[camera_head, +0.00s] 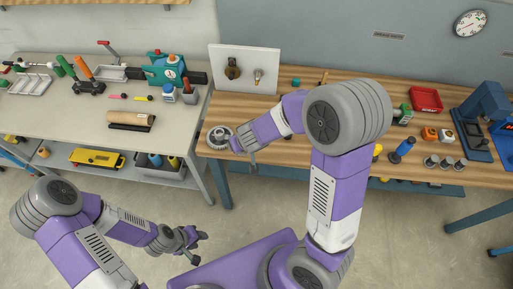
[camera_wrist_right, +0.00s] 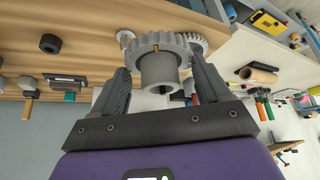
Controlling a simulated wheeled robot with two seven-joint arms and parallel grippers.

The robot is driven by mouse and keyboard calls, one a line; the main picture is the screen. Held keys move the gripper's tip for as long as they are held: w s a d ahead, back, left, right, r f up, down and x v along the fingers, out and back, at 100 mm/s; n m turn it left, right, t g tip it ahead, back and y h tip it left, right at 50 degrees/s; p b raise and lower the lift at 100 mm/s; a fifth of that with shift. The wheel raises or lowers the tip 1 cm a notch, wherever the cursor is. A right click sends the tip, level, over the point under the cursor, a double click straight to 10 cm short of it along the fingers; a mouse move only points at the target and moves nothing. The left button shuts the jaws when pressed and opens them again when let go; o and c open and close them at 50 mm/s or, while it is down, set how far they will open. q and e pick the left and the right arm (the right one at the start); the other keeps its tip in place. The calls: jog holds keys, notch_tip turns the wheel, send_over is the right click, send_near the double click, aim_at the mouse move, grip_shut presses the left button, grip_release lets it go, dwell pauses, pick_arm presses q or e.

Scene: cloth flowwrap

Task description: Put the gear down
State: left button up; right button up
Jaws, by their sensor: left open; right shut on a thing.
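A grey toothed gear with a hollow hub (camera_wrist_right: 158,68) sits between the fingers of my right gripper (camera_wrist_right: 160,88) in the right wrist view. The gripper is shut on it. Other grey toothed gearing (camera_wrist_right: 192,41) shows just behind the held gear; whether they touch I cannot tell. In the head view grey round gear parts (camera_head: 217,138) show at the left end of the wooden bench, by my right gripper (camera_head: 236,146). The fingers are small and partly hidden there. My left gripper (camera_head: 189,240) is open and empty, low over the floor.
The wooden bench (camera_head: 285,84) carries a white panel (camera_head: 245,68) at its back, with a red tray (camera_head: 426,99) and several small items to the right. A grey workbench (camera_head: 60,118) with tools stands at left, across a narrow gap.

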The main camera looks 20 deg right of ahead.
pick_arm(q)
jog(key=shift+s+r, duration=0.2)
pick_arm(e)
jog(key=shift+s+r, duration=0.15)
jog(key=shift+r, duration=0.15)
